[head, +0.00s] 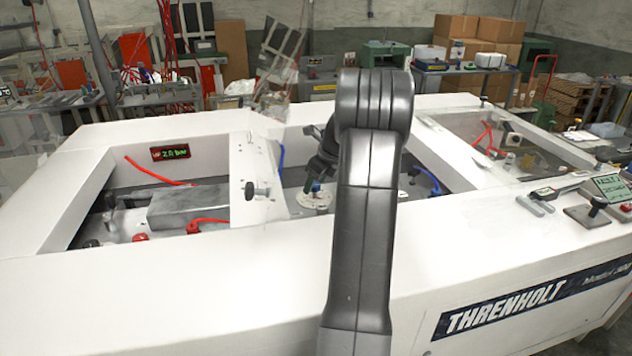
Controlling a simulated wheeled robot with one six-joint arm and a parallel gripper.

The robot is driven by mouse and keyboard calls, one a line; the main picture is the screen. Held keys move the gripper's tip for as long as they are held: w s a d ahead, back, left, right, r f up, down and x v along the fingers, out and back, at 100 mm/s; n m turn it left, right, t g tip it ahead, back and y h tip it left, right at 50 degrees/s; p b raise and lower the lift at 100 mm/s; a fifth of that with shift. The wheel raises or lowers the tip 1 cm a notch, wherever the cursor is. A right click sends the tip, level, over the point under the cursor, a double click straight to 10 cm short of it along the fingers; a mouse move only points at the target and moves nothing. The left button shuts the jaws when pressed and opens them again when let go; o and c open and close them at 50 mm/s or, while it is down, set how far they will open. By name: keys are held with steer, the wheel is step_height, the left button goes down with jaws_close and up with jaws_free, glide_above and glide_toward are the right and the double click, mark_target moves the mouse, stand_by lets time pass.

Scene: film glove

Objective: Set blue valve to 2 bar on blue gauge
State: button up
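My arm, grey and black, rises through the middle of the head view. It bends over into the middle bay of the white machine. My gripper (317,183) is small and dark, low in that bay beside a pale round plate (318,202). A small green part shows at its tip. I cannot tell whether the fingers are open, or whether they touch anything. Blue hoses show in this bay, one at the left (282,156) and one right of my arm (428,177). I cannot make out the blue valve or the blue gauge; my arm covers part of the bay.
The white machine (200,300) has raised bay walls around the gripper. A red-framed display (170,153) reads about 2.8 bar, in the left bay with red hoses. A dark knob (257,190) sits on the divider. A clear panel (500,140) covers the right bay.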

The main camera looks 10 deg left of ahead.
steer(key=b+v, duration=0.2)
steer(key=v, duration=1.2)
steer(key=shift+f, duration=0.1)
steer(key=p+x, duration=0.2)
steer(key=x, duration=1.1)
steer(key=shift+w+a+f, duration=0.1)
steer(key=shift+a+f, duration=0.05)
steer(key=shift+f, duration=0.2)
steer(key=shift+r, duration=0.1)
